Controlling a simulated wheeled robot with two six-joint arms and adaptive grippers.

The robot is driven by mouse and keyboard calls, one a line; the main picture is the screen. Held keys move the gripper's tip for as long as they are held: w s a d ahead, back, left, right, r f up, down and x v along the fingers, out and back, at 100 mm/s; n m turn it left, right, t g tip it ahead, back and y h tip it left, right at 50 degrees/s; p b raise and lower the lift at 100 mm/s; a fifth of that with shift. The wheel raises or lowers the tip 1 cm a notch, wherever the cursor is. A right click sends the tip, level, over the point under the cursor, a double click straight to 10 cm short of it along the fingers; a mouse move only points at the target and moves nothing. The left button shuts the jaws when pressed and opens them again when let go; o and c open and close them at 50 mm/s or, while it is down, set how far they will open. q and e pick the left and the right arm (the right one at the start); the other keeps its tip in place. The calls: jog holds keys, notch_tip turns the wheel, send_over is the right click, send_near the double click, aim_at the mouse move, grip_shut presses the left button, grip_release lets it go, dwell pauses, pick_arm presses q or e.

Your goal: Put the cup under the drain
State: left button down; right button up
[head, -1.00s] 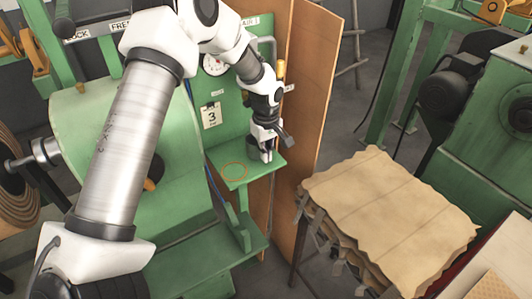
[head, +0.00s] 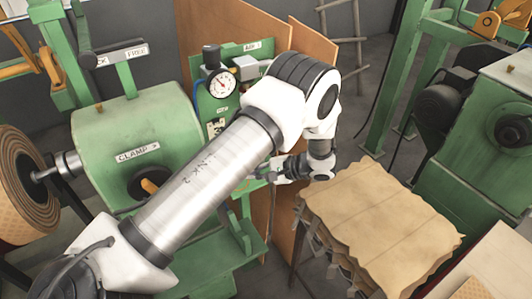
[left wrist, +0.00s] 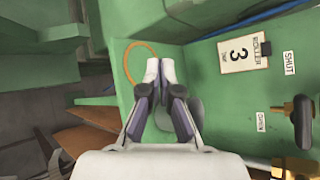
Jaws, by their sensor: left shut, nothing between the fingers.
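My left gripper (left wrist: 160,70) is shut and empty, its two fingertips close together over the green shelf (left wrist: 115,85). In the head view the left gripper (head: 273,176) is small and partly hidden behind my own arm. A grey rounded shape (left wrist: 195,107), possibly the cup, shows behind and beside the fingers; they cover much of it. An orange ring (left wrist: 127,62) is marked on the shelf just beyond the fingertips. A brass valve (left wrist: 300,104) with a dark handle stands at the right, near the SHUT and OPEN labels; I cannot make out a drain outlet. My right gripper is not in view.
A green machine (head: 92,130) with a CLAMP label stands on the left, with a gauge (head: 221,84) on its panel. Brown boards (head: 312,42) stand upright behind it. Stacked brown sheets (head: 390,215) lie to the right of the gripper.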

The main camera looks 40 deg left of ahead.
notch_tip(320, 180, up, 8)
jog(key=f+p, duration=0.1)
jog(key=p, duration=0.4)
pick_arm(q)
jog(key=d+f+m+t+y+b, duration=0.1)
jog(key=d+f+m+t+y, duration=0.3)
jog(key=d+m+t, duration=1.25)
jog(key=w+a+m+g+b, duration=0.1)
jog(key=w+a+b, duration=0.1)
jog(key=a+b, duration=0.3)
jog(key=w+a+m+g+b, duration=0.1)
jog(key=a+g+b, duration=0.1)
jog(key=a+b, duration=0.4)
jog(key=w+a+m+g+b, duration=0.1)
jog(key=a+b, duration=0.4)
jog(key=b, duration=0.7)
jog(key=shift+w+a+f+m+b, duration=0.1)
jog(key=shift+w+f+m+b, duration=0.05)
jog(key=shift+w, duration=0.25)
jog(key=shift+w+a+f+m+b, duration=0.1)
jog(key=shift+w+f+b, duration=0.05)
jog(key=shift+w, duration=0.25)
jog(key=shift+w+a, duration=0.1)
jog(key=shift+a, duration=0.1)
jog(key=shift+r, duration=0.1)
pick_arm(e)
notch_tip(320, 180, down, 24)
